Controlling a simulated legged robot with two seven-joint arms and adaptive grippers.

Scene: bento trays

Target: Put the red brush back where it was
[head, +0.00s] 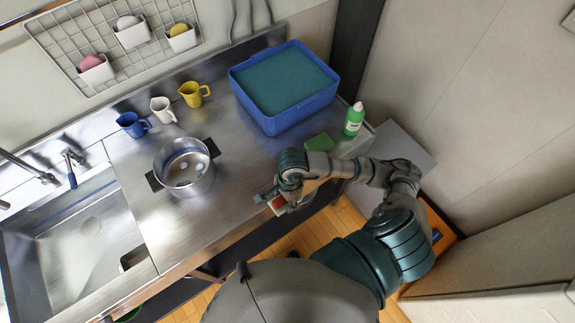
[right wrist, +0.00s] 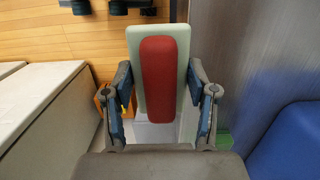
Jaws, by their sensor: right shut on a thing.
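My right gripper (head: 274,195) is shut on the red brush (head: 278,203) near the counter's front edge, to the right of the pot. In the right wrist view the brush (right wrist: 158,70) shows as a red oblong on a pale green-white backing, upright between the two fingers of the gripper (right wrist: 160,90). In the head view my wrist hides much of the brush. Whether it touches the counter cannot be told. My left gripper is not in view.
The metal counter (head: 235,135) holds a steel pot (head: 187,182), a blue water-filled tub (head: 262,112), a green sponge (head: 320,142) and a green bottle (head: 354,120). A sink (head: 85,240) is left.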

